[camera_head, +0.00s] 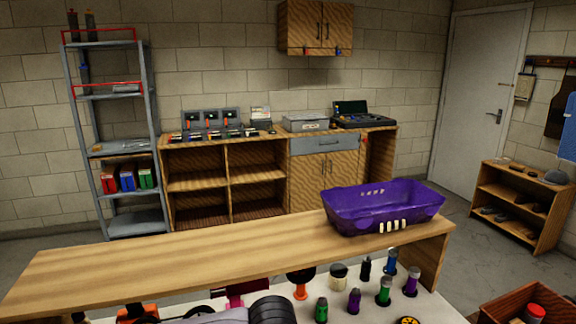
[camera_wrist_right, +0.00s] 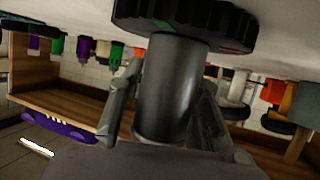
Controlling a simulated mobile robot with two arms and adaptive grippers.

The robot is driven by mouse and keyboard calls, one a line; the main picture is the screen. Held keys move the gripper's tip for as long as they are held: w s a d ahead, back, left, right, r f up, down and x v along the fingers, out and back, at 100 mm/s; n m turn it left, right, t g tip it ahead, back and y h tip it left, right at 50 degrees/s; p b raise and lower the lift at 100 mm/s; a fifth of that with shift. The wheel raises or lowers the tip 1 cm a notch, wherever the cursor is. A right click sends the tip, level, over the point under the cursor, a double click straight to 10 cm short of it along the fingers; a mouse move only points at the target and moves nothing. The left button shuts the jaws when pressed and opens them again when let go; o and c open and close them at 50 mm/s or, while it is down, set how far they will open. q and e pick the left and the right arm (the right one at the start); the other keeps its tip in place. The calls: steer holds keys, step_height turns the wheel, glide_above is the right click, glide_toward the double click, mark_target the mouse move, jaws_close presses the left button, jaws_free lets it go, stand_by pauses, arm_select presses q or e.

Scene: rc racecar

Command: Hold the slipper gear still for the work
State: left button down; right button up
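In the right wrist view, a dark grey upright cylinder (camera_wrist_right: 170,90) ends in a wide black toothed disc (camera_wrist_right: 185,20) against the white table top, which runs along the top of this view. I cannot tell for sure whether this disc is the slipper gear. The fingers of my right gripper (camera_wrist_right: 172,95) stand on both sides of the cylinder. Whether their pads press on it is not clear. My left gripper is not seen in either view. In the head view, a dark ribbed round shape (camera_head: 270,312) is cut off at the bottom edge; I cannot tell what it is.
A wooden shelf (camera_head: 200,255) spans behind the white work surface and carries a purple basket (camera_head: 350,212). Several coloured-handled tools, including a green one (camera_head: 384,291) and a purple one (camera_head: 354,300), stand before it. A wooden crate (camera_head: 515,302) is at lower right.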

steer(key=shift+s, duration=0.1)
steer(key=v, duration=1.1)
steer(key=shift+s+r, duration=0.15)
steer(key=shift+s, duration=0.25)
